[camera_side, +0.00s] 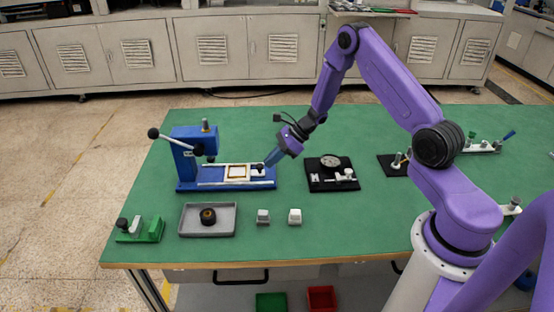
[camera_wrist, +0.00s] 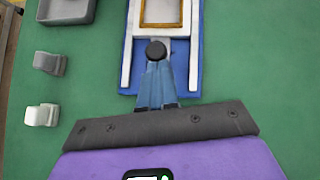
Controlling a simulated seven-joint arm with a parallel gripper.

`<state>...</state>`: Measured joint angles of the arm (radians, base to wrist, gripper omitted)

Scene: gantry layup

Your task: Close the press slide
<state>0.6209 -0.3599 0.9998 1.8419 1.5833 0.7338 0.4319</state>
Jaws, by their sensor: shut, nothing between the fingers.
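The blue press (camera_side: 190,152) stands at the left of the green table, with a lever ending in a black ball. Its white slide (camera_side: 238,172) sits on the rails to the right of the press column, holding a tan-framed piece. A black knob (camera_side: 259,167) is at the slide's right end. My gripper (camera_side: 269,163) is shut, with its blue fingertips at the knob. In the wrist view the slide (camera_wrist: 162,30) lies between two white rails, and the fingertips (camera_wrist: 158,66) are right by the black knob (camera_wrist: 156,50). I cannot tell whether they touch it.
A grey tray (camera_side: 190,232) with a dark round part lies in front of the press. Two small light blocks, one grey (camera_side: 263,216) and one white (camera_side: 295,216), stand beside it. A black fixture (camera_side: 322,185) is right of the press. A green clamp (camera_side: 150,236) sits at the front left.

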